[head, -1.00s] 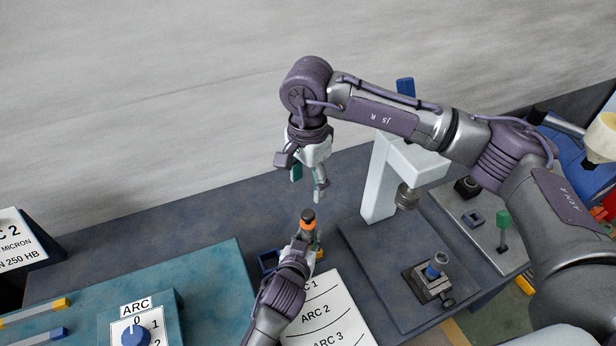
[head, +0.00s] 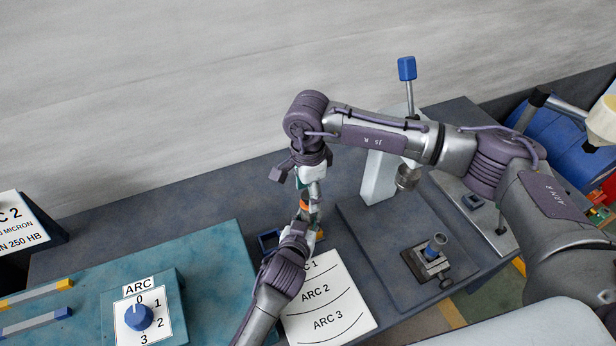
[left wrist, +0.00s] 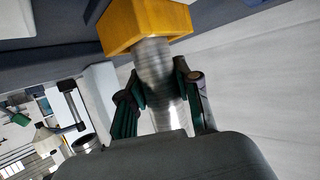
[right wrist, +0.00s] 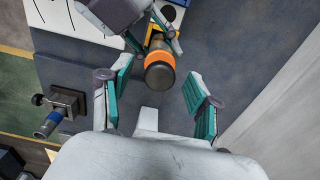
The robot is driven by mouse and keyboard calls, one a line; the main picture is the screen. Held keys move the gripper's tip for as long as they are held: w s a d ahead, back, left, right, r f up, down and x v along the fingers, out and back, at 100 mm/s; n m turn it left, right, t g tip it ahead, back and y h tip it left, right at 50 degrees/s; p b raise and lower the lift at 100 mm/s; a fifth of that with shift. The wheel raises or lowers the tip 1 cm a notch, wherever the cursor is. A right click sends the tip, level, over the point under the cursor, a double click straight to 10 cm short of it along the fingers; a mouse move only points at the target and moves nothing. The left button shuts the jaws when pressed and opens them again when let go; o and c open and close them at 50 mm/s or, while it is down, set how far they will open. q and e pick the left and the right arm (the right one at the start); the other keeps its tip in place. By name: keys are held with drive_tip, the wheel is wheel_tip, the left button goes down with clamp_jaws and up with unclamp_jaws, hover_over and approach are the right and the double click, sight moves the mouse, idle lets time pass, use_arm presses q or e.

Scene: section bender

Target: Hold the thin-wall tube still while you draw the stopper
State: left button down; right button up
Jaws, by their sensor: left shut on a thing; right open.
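The thin-wall tube (left wrist: 155,62) is a shiny silver cylinder in the left wrist view, with its end at a yellow block (left wrist: 122,30). My left gripper (left wrist: 160,82) is shut around the tube. In the right wrist view, the dark stopper (right wrist: 160,79) with an orange band (right wrist: 157,58) below it points up toward the camera. My right gripper (right wrist: 158,88) is open, its teal-padded fingers on either side of the stopper and apart from it. In the head view, my right gripper (head: 311,190) is directly above my left, hiding most of the stopper.
An ARC chart (head: 325,300) lies in front, and a dial box (head: 138,316) stands at left. A white press-like stand (head: 378,180) and a small vise (head: 430,262) are at right.

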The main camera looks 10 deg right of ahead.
drive_tip(key=shift+f, duration=0.65)
clamp_jaws()
drive_tip(key=shift+r, duration=0.2)
idle(0.5)
drive_tip(key=shift+r, duration=0.95)
